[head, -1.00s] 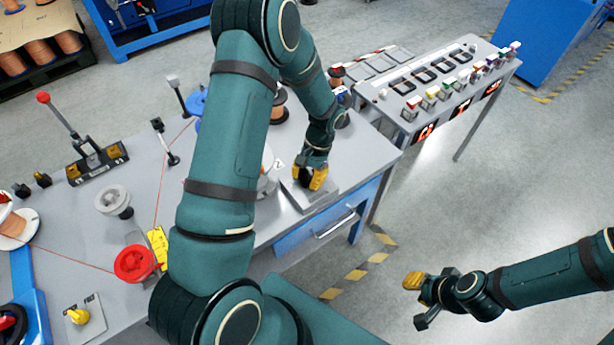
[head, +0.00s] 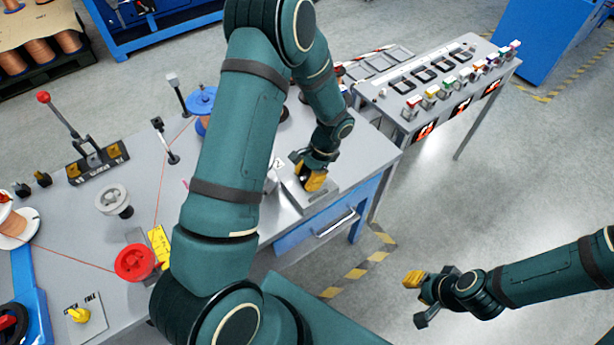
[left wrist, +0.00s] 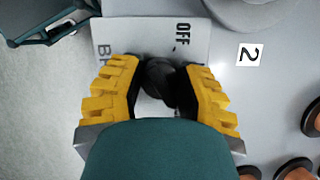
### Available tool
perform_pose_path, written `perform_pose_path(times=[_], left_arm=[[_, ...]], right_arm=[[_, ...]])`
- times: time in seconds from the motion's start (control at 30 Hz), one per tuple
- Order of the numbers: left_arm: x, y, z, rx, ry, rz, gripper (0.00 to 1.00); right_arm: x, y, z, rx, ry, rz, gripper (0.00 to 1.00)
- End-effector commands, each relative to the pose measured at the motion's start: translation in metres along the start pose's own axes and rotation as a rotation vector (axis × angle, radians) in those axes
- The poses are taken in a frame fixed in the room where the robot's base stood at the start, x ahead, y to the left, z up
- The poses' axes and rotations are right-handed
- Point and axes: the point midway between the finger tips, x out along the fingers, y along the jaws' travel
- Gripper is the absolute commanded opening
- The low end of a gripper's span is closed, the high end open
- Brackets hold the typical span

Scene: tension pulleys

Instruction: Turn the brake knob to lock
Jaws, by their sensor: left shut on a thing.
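The brake knob (left wrist: 160,78) is dark and round in the left wrist view. It sits on a light grey plate (left wrist: 190,35) lettered "OFF", with a partly hidden word starting "BR". My left gripper (left wrist: 161,85) has its yellow fingers closed on both sides of the knob. In the head view, my left gripper (head: 311,180) is low over the plate (head: 300,200) near the table's front right edge, and it hides the knob. The knob's pointing direction cannot be told. My right gripper (head: 416,300) hangs open and empty over the floor.
The grey table (head: 370,155) also holds a red knob wheel (head: 134,262), a yellow knob (head: 79,315) on another plate and a red-tipped lever (head: 62,115). A label "2" (left wrist: 249,55) lies beside the brake plate. A button console (head: 440,85) stands at the right.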

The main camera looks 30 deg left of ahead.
Motion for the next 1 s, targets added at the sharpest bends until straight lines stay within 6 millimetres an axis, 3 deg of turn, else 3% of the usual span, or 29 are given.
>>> perform_pose_path(times=[0.2, 0.23, 0.3, 0.73, 1.0], left_arm=[[0.003, 0.001, 0.002, 0.000, -0.006, 0.004, 0.00], [0.002, 0.001, 0.002, 0.000, -0.006, 0.004, 0.41], [0.002, 0.001, 0.001, -0.001, -0.006, 0.004, 0.66], [-0.007, 0.000, 0.000, -0.001, 0.001, 0.000, 0.68], [-0.055, 0.000, -0.001, -0.002, 0.003, -0.001, 0.68]], right_arm=[[0.000, 0.000, 0.000, 0.000, 0.000, 0.000, 0.29], [0.000, 0.000, 0.000, 0.000, 0.000, 0.000, 0.29], [0.000, 0.000, 0.000, 0.000, 0.000, 0.000, 0.29], [0.000, 0.000, 0.000, 0.000, 0.000, 0.000, 0.29], [0.000, 0.000, 0.000, 0.000, 0.000, 0.000, 0.29]])
